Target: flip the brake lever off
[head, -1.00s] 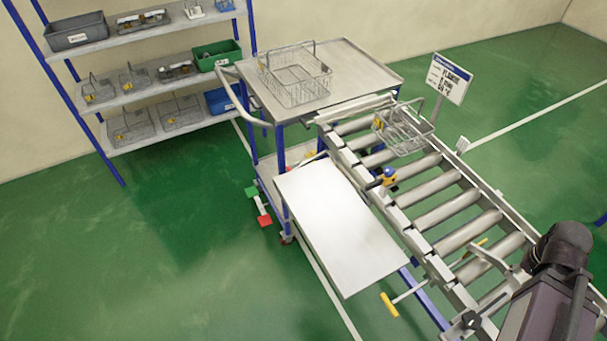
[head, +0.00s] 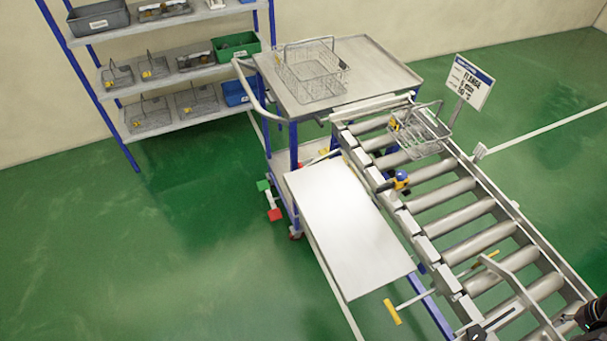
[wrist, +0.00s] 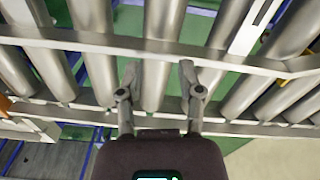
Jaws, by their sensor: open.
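A pedal-like lever with a green end (head: 263,185) and a red end (head: 274,215) sits low at the near side of the trolley (head: 352,90), by the floor. A bar with a yellow handle (head: 392,311) sticks out from the near side of the roller conveyor (head: 465,240). I cannot tell from a label which is the brake lever. My gripper (wrist: 158,76) is open and empty over the conveyor rollers and a metal rail in the wrist view, away from the trolley. The lever is not seen in the wrist view.
A wire basket (head: 312,82) stands on the trolley and another basket (head: 418,133) on the rollers. A pale flat panel (head: 345,230) lies between lever and conveyor. A shelf rack (head: 170,72) stands behind. The green floor (head: 170,270) at left is clear.

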